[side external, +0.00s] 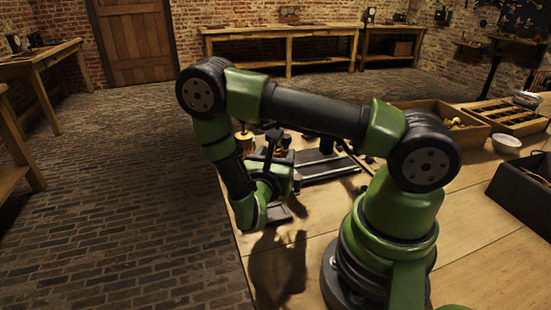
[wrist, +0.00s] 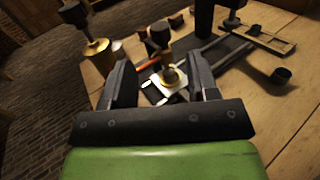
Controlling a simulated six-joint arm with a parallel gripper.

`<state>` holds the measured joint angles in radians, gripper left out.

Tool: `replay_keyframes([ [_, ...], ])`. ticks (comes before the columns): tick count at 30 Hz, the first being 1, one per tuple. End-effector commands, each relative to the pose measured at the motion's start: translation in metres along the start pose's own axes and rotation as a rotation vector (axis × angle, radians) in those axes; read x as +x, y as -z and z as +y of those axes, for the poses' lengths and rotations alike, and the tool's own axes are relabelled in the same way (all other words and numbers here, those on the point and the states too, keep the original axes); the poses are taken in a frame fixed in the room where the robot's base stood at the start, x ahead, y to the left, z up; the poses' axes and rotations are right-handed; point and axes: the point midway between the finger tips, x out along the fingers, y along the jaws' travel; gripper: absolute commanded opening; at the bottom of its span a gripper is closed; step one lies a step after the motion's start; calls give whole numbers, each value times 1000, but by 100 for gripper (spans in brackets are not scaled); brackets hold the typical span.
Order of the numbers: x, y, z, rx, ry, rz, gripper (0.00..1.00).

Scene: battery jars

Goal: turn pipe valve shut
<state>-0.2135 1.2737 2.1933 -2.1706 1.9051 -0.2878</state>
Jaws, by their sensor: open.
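My gripper (wrist: 159,64) is open, with its two dark fingers apart in the wrist view. Between and beyond the fingers is a small brass fitting (wrist: 170,76) on a pale square plate, which looks like the pipe valve. A red-orange bar (wrist: 147,65), perhaps its handle, lies just left of the fitting. Neither finger visibly touches the fitting. A dark round-topped post (wrist: 158,36) rises behind it. In the side view my gripper (side external: 272,140) is low over the table's left edge, and my arm hides most of the fitting.
A brass vessel (wrist: 97,54) stands left of the fingers; it also shows in the side view (side external: 245,141). A dark metal base (side external: 325,168) lies beyond. A wooden crate (side external: 441,115), a white bowl (side external: 507,144) and a black box (side external: 520,195) stand right. The table's front is mostly clear.

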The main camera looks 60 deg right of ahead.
Motion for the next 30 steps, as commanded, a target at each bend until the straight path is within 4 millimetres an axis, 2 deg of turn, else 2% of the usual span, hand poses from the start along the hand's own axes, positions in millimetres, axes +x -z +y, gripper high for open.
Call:
replay_keyframes([
  [4,-8,0,0,2,-1,0,54],
  [13,-8,0,0,3,3,0,55],
  [17,-1,-5,-7,102,101,1,55],
  [20,13,-15,-24,341,338,-7,55],
  [25,28,-27,-57,1009,969,-124,55],
  [28,31,-32,-58,1428,1358,-269,55],
  [30,36,-39,-50,1710,1621,-404,55],
])
